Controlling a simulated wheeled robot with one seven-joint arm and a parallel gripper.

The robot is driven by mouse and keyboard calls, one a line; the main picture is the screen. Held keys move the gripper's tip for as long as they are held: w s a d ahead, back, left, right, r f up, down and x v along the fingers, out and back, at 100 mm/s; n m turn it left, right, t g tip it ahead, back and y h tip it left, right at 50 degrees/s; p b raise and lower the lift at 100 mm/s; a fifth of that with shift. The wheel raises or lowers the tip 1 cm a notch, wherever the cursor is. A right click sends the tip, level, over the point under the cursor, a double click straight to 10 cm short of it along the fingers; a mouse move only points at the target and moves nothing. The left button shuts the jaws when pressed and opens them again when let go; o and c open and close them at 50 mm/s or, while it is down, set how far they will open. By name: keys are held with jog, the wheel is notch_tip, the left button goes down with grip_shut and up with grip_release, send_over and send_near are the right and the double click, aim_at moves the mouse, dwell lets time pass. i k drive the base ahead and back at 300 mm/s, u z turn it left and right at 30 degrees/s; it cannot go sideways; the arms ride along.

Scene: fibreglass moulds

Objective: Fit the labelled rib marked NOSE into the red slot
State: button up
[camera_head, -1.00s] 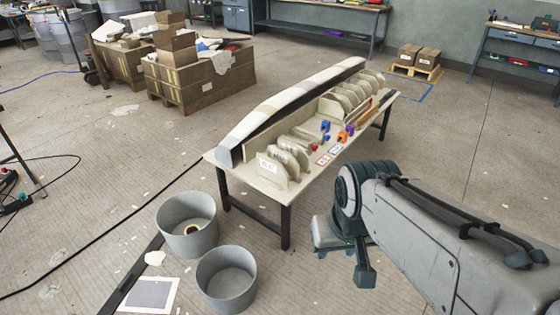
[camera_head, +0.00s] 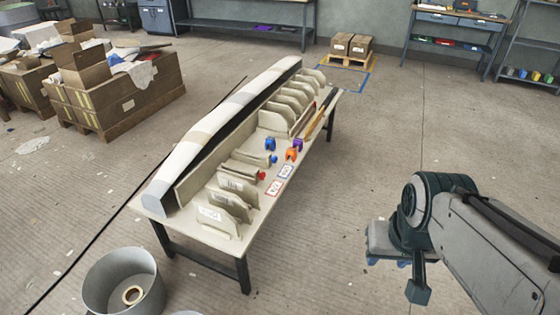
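Several pale ribs stand in a row on a long table (camera_head: 245,235), beside a long white and tan mould (camera_head: 215,125). The nearest rib (camera_head: 216,216) bears a white label, and another labelled rib (camera_head: 236,185) stands behind it. The lettering is too small to read, so I cannot tell which is NOSE. A small red piece (camera_head: 261,175) and a red-edged card (camera_head: 273,188) are near the ribs. I cannot make out a red slot. My gripper (camera_head: 388,260) hangs right of the table, apart from everything. Its fingers are mostly hidden.
Blue (camera_head: 270,144), purple (camera_head: 298,144) and orange (camera_head: 292,154) pieces and a blue-edged card (camera_head: 286,171) lie on the table. More ribs (camera_head: 290,103) stand in its far half. A grey bin (camera_head: 122,282) is at the near left. Floor right of the table is open.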

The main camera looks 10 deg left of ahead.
aim_at(310, 82)
jog(key=u, duration=0.05)
jog(key=i, duration=1.2)
jog(key=u, duration=1.1)
jog(key=i, duration=0.75)
jog(key=u, duration=0.7)
